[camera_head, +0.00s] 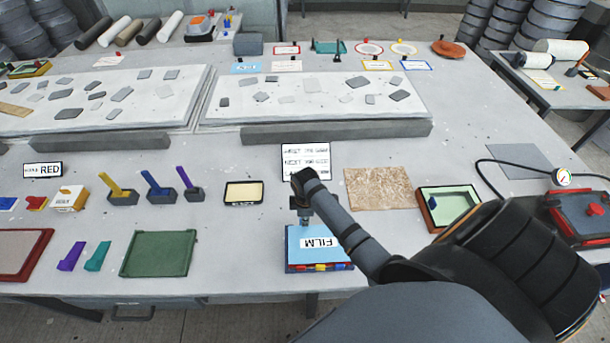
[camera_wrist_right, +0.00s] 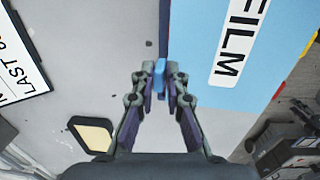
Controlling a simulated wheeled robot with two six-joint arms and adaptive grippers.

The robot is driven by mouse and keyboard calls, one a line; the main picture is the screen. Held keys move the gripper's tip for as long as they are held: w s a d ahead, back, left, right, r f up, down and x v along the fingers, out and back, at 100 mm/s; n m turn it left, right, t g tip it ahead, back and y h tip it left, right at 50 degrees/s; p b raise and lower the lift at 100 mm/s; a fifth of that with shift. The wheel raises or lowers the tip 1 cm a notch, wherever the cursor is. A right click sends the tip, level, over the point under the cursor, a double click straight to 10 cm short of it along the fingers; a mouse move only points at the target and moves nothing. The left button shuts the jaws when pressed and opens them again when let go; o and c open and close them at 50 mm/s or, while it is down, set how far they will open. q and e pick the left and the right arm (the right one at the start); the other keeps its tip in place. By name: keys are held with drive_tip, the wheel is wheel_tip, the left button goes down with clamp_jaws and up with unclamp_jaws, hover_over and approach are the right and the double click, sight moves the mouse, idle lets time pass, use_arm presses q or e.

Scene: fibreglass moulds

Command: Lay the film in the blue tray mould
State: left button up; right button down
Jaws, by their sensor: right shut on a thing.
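A light blue flat panel marked FILM (camera_head: 305,258) lies at the front of the table in the head view, its label upside down there. It also fills the upper right of the wrist view (camera_wrist_right: 206,92). My right gripper (camera_head: 305,218) is at the panel's far edge. In the wrist view its fingers (camera_wrist_right: 160,82) are shut on a small blue piece (camera_wrist_right: 160,68); I cannot tell whether this piece is joined to the panel or is the film. I cannot pick out a blue tray mould with certainty. My left gripper is not in view.
A cream-filled dark tray (camera_head: 243,193) and a green tray (camera_head: 158,254) lie left of the panel. A printed card (camera_head: 306,161) lies behind. Bare table separates the trays.

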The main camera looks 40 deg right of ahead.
drive_tip(key=shift+t+p, duration=0.3)
drive_tip(key=shift+h, duration=0.3)
drive_tip(key=shift+r+p, duration=0.15)
drive_tip(key=shift+p, duration=0.15)
drive_tip(key=shift+s+a+r+p, duration=0.15)
drive_tip(key=shift+s+r+p, duration=0.2)
drive_tip(key=shift+p, duration=0.4)
drive_tip(key=shift+w, duration=0.15)
drive_tip(key=shift+r+p, duration=0.15)
drive_tip(key=shift+p, duration=0.35)
drive_tip(key=shift+f+g+y, duration=0.2)
drive_tip(key=shift+g+y, duration=0.3)
drive_tip(key=shift+g, duration=0.1)
